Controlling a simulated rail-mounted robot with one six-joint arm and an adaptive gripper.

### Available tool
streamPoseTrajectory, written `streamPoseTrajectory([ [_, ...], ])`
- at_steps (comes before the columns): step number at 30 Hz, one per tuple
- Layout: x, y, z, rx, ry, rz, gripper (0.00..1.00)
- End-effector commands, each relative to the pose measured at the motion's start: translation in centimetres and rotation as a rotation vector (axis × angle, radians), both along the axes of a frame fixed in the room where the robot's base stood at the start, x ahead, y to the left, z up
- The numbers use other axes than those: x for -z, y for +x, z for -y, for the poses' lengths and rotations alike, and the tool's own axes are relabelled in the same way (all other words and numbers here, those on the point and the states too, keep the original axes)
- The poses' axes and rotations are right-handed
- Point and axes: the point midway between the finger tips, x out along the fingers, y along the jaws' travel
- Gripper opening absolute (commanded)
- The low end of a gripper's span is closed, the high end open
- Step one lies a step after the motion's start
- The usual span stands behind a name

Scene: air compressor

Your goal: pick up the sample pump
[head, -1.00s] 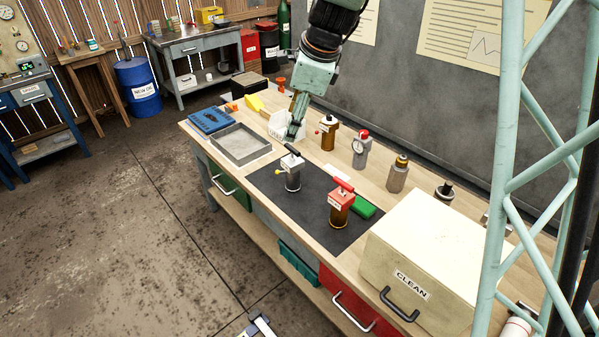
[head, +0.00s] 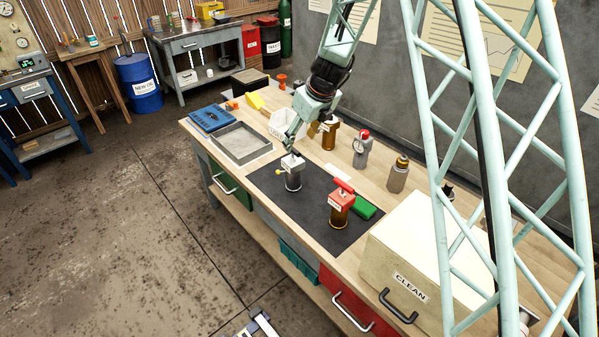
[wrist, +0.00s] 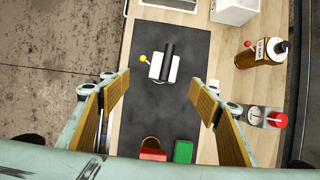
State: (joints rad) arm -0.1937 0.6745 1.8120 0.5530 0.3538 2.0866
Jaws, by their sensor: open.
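A grey pump with a white top, black handle and small yellow knob (head: 293,176) stands upright on the black mat (head: 335,238). In the wrist view this pump (wrist: 164,66) lies ahead, between the lines of my finger pads. A brown pump with a red top and handle (head: 340,208) stands on the same mat, nearer the front. Both have labels too small to read, so I cannot tell which is the sample pump. My gripper (head: 289,148) is open and empty, just above the grey pump; it partly hides the pump's handle. Its fingers (wrist: 160,84) are spread wide.
A green block (head: 362,207) lies beside the red-topped pump. Brown (head: 329,136) and grey bottles (head: 361,151) stand along the back. A grey tray (head: 241,145) and white bin (head: 283,124) are at the left. A large box marked CLEAN (head: 405,265) stands at the right.

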Motion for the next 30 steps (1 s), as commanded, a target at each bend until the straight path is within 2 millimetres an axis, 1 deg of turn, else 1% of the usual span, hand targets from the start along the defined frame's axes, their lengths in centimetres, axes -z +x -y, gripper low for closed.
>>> streamPoseTrajectory([
  [3, 1.2, 0.7, -0.4, 0.039, 0.011, -0.010, 0.57],
  [6, 1.7, 1.0, -0.6, 0.059, 0.017, -0.015, 0.57],
  [22, 2.3, 1.1, -0.7, 0.068, 0.020, -0.018, 0.57],
  [26, 3.0, 1.3, -0.8, 0.067, 0.020, -0.019, 0.57],
  [30, 4.3, 1.7, -1.2, 0.067, 0.020, -0.019, 0.57],
])
